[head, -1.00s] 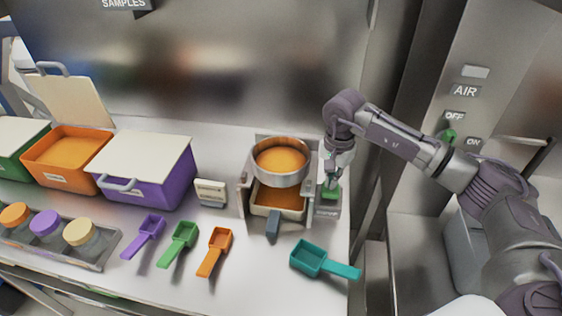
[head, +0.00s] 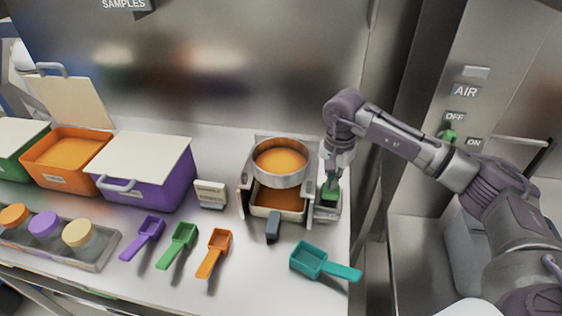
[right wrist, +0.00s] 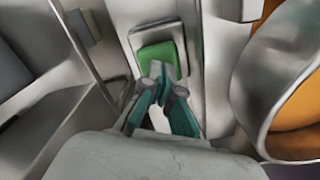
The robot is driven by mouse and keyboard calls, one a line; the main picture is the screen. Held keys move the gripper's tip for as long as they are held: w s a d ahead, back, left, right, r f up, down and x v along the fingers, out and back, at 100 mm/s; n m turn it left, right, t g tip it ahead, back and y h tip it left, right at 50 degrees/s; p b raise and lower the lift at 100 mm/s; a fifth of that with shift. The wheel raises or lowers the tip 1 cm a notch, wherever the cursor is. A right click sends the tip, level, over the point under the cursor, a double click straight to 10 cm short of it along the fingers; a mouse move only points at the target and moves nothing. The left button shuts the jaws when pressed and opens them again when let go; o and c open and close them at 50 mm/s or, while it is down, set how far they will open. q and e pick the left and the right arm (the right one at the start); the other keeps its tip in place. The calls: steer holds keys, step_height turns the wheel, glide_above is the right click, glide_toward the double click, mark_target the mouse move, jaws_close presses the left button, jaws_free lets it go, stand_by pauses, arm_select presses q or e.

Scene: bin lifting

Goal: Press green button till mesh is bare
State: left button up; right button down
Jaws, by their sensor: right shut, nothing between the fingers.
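The round metal sieve (head: 282,178) sits in the shaker frame at the back of the counter, with orange powder (head: 281,159) covering its mesh. A tray (head: 279,214) under it also holds orange powder. The green button (head: 331,192) is on the housing at the sieve's right; in the right wrist view the green button (right wrist: 158,57) shows just past my fingertips. My right gripper (head: 332,181) is shut and empty, pointing down at the button, its tips at or very near the surface; contact is hard to tell. My left gripper is not in view.
Purple (head: 150,228), green (head: 180,238) and orange (head: 217,248) scoops and a teal scoop (head: 310,260) lie in front. Lidded bins (head: 147,185) and a jar rack (head: 98,258) stand at left. A small sign (head: 210,194) stands beside the shaker. An AIR panel (head: 465,91) is at right.

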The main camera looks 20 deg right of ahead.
steer(key=shift+f, duration=0.1)
steer(key=shift+f+b, duration=0.9)
steer(key=shift+r+p, duration=0.55)
steer(key=shift+r, duration=0.45)
steer(key=shift+f, duration=0.2)
steer(key=shift+f+b, duration=0.8)
steer(key=shift+b, duration=0.1)
steer(key=shift+r+p, duration=0.6)
steer(key=shift+r, duration=0.35)
